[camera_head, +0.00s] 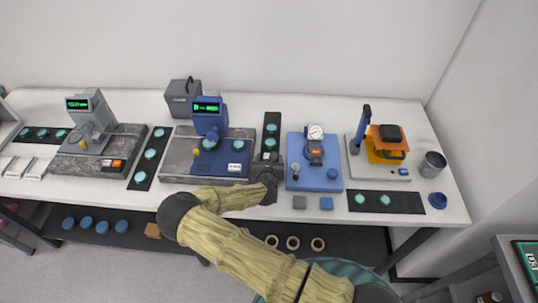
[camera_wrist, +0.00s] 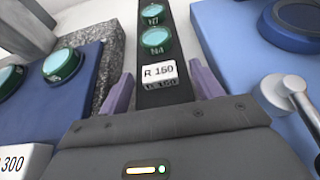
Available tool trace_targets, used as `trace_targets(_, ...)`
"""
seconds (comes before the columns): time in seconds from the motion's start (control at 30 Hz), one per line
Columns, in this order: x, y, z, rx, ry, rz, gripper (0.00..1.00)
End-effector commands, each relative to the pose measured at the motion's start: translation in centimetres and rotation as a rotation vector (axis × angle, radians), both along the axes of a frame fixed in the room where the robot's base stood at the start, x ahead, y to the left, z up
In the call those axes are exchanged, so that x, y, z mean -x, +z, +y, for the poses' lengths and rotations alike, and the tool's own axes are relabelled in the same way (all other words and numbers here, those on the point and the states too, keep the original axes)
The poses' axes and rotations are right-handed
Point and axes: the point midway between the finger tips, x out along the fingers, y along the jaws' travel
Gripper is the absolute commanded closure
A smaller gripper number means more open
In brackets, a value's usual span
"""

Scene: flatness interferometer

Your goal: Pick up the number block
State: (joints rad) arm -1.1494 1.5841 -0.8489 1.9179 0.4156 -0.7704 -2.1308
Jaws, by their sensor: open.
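A small white block marked "R 150" (camera_wrist: 160,74) lies on a black strip (camera_wrist: 147,20) in the wrist view. It sits between the two purple fingers of my gripper (camera_wrist: 163,90), with a gap on each side. The fingers are open and not seen touching it. A second white block, marked "300" (camera_wrist: 22,160), is cut off at the lower left. In the head view a white block (camera_head: 235,167) lies on the blue pad of the middle instrument. My gripper (camera_head: 268,170) is over the near end of the black strip there, and its fingers are hard to make out.
Teal discs (camera_wrist: 157,40) lie on the strip beyond the block. The granite instrument base (camera_head: 180,155) stands left of the strip. A blue plate (camera_head: 316,183) with a gauge is close on the right, with a silver knob (camera_wrist: 291,86) near my right finger.

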Motion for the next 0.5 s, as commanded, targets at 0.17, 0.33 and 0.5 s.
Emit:
trace_targets(0.17, -0.55, -0.28, 0.11, 0.0, 0.002, 0.0, 0.35)
trace_targets(0.33, -0.52, -0.29, 0.09, 0.0, 0.002, 0.0, 0.35)
trace_targets(0.5, -0.52, -0.28, 0.04, 0.001, 0.001, 0.0, 0.35)
